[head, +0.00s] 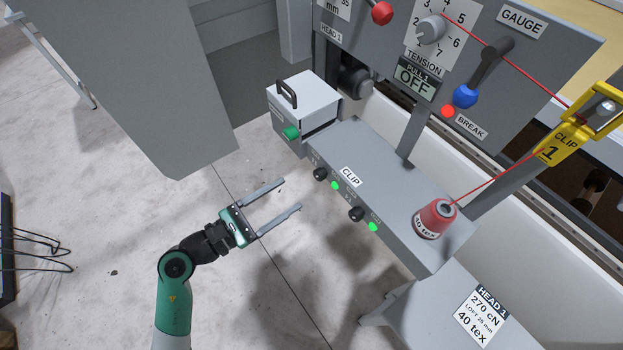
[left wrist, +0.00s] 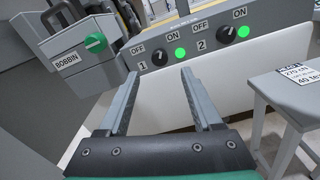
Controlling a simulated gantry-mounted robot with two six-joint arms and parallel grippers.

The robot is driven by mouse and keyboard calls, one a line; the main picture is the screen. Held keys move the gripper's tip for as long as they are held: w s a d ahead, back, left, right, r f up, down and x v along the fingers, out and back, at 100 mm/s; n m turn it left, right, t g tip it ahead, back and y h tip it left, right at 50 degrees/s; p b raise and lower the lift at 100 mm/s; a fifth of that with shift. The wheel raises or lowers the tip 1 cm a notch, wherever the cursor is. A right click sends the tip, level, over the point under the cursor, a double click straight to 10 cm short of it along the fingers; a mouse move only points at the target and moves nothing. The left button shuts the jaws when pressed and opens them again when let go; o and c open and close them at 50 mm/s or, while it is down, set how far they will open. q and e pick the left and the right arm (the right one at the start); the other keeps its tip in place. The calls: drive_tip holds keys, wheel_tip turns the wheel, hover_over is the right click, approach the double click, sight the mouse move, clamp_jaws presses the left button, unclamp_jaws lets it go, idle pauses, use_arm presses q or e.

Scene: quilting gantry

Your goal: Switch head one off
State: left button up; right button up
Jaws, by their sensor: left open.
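The head one switch is a black rotary knob (head: 320,174) on the front of the grey box; it also shows in the left wrist view (left wrist: 160,56), marked 1 between OFF and ON. Its lamp (left wrist: 180,53) is lit green. The head two knob (head: 356,214) sits beside it, also with a lit green lamp (head: 373,227). My left gripper (head: 291,194) is open and empty, in front of the box and apart from it. In the left wrist view its fingers (left wrist: 160,75) point toward knob 1. My right gripper is not in view.
A BOBBIN box (head: 305,100) with a black handle and green knob (left wrist: 95,43) adjoins the switch box on the left. A red thread cone (head: 436,219) stands on top of the switch box. A grey stand (head: 430,310) is at the lower right. Open floor lies around my left gripper.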

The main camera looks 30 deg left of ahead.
sight(316, 176)
use_arm(q)
drive_tip(key=x, duration=0.8)
drive_tip(key=shift+b, duration=0.4)
drive_tip(key=shift+r, duration=0.1)
clamp_jaws()
